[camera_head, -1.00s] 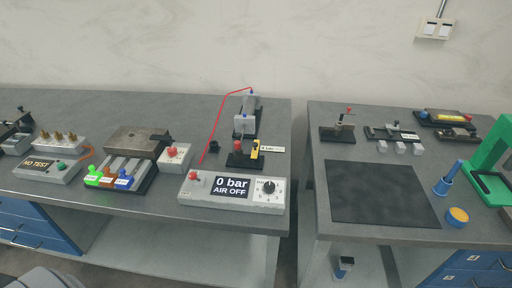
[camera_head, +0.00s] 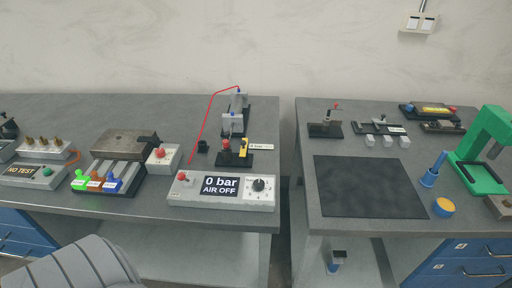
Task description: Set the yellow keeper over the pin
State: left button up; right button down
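The yellow keeper (camera_head: 243,149) is a small upright yellow piece on a black base (camera_head: 235,161) on the left bench. It stands just right of a red-topped post (camera_head: 226,147). A small white label tag (camera_head: 261,147) is to its right. I cannot make out the pin at this size, nor whether the keeper touches it. Neither of my grippers is in view.
A grey control box (camera_head: 222,192) reading "0 bar AIR OFF" stands in front of the base. A grey clamp-like fixture (camera_head: 232,122) with a red hose stands behind. A gap separates the right bench with its black mat (camera_head: 368,186).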

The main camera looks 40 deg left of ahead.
aim_at(242, 152)
jog(key=u, duration=1.05)
